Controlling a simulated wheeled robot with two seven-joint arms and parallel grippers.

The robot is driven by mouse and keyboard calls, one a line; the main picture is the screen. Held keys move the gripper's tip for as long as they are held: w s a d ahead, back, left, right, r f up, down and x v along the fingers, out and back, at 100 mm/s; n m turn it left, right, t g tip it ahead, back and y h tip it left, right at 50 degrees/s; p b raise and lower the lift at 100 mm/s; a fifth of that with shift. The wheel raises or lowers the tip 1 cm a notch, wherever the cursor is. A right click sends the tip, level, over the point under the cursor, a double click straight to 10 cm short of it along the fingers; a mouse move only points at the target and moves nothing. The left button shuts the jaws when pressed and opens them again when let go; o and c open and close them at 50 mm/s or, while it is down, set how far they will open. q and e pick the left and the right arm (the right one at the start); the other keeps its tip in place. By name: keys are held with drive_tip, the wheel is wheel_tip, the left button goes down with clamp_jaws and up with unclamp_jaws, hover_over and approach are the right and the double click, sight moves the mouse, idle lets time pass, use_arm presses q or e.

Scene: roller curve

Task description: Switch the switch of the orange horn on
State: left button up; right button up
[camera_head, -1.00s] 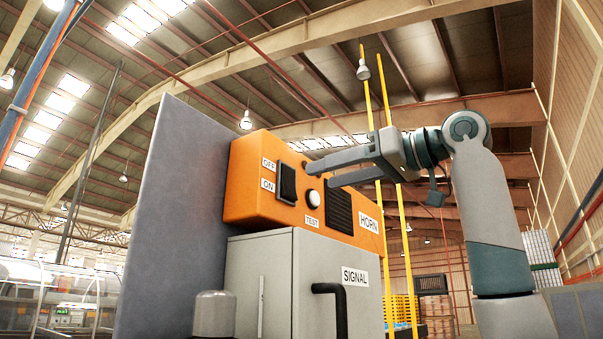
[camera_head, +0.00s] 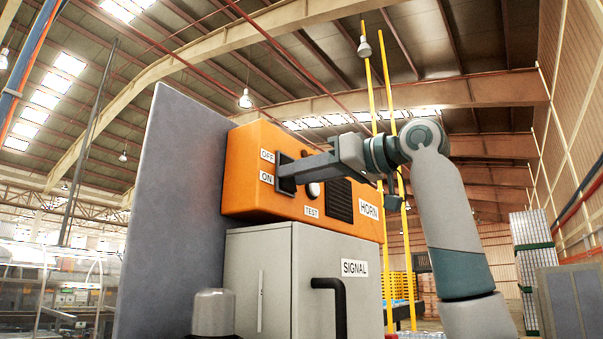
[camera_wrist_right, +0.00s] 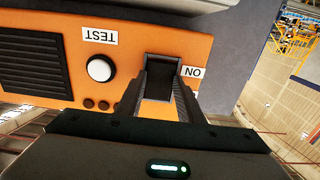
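The orange horn box (camera_head: 240,183) sits on top of the grey signal cabinet, beside a tall grey panel. Its dark switch (camera_head: 285,184), next to the OFF and ON labels, is partly covered by my right gripper (camera_head: 288,170). In the right wrist view the switch (camera_wrist_right: 161,70) lies just beyond and between the two fingertips of the right gripper (camera_wrist_right: 161,88). The fingers are apart, with nothing seen held between them. I cannot tell whether they touch the switch or which way its rocker is tilted. My left gripper is not in view.
A round white TEST button (camera_wrist_right: 100,68) is close beside one finger. A dark grille (camera_head: 341,200) is farther right on the horn. The grey signal cabinet (camera_head: 258,265) below has a black handle (camera_head: 335,300). The tall grey panel (camera_head: 175,210) stands left of the horn.

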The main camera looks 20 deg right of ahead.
drive_tip(key=c, duration=0.4)
drive_tip(key=f+t+y+b, duration=0.1)
drive_tip(key=b, duration=0.2)
drive_tip(key=shift+f+b, duration=0.1)
drive_tip(key=shift+b, duration=0.25)
drive_tip(key=shift+w+t+y+b, duration=0.1)
drive_tip(key=shift+t+y+b, duration=0.4)
drive_tip(key=shift+t+b, duration=0.2)
drive_tip(key=shift+r, duration=0.2)
drive_tip(key=o, duration=1.1)
drive_tip(key=shift+c, duration=0.2)
